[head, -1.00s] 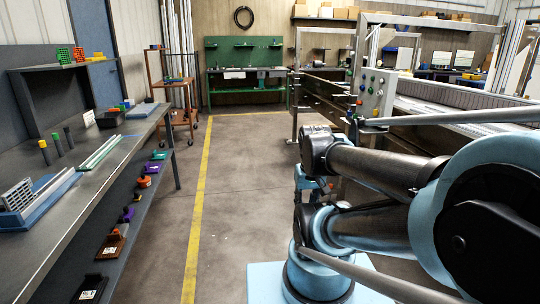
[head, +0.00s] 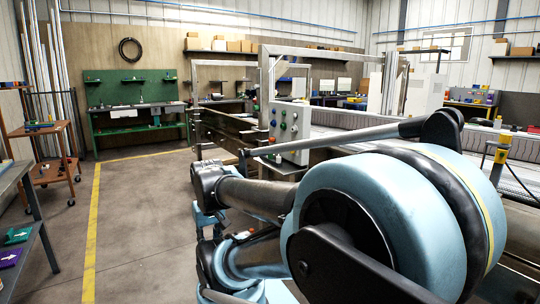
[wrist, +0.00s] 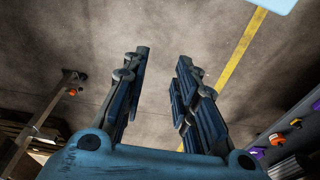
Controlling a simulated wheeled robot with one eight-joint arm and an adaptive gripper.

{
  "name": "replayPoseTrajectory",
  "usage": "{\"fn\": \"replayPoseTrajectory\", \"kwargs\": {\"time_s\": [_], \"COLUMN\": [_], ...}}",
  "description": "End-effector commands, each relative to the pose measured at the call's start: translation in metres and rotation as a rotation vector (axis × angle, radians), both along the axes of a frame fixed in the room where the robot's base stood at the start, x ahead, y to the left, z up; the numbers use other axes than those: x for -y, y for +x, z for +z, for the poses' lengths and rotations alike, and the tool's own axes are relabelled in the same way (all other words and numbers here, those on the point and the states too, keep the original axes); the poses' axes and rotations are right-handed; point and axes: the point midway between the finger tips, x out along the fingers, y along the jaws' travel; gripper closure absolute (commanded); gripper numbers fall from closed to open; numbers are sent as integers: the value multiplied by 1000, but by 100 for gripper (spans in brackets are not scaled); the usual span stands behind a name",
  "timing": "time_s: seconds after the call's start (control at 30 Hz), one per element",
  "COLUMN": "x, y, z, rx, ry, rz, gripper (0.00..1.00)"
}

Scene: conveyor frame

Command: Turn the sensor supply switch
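A grey control panel (head: 301,128) with several coloured buttons and knobs stands on the conveyor frame, right of centre in the head view. Which knob is the sensor supply switch is too small to tell. The panel does not show in the wrist view.
The conveyor frame (head: 262,95) runs along the right side. A green workbench (head: 135,80) stands at the back left, with an orange-brown cart (head: 50,172) nearer. The floor (head: 140,215) between is clear, with a yellow line (head: 92,225) along it. A grey bench edge (head: 15,180) is at far left.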

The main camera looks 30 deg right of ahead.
Motion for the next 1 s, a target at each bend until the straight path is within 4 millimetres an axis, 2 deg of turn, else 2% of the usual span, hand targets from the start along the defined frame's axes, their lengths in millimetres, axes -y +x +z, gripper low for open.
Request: {"fn": "replayPoseTrajectory", "kwargs": {"time_s": [0.3, 0.37, 0.47, 0.67, 1.0], "x": [0, 2, 11, 52, 143], "y": [0, -7, 0, 35, 103], "z": [0, 5, 10, 28, 67], "rx": [0, 12, 16, 17, -70], "ry": [-1, -8, -44, -216, -579], "rz": [1, 5, 27, 136, 377], "gripper": [73, 73, 73, 73, 73]}}
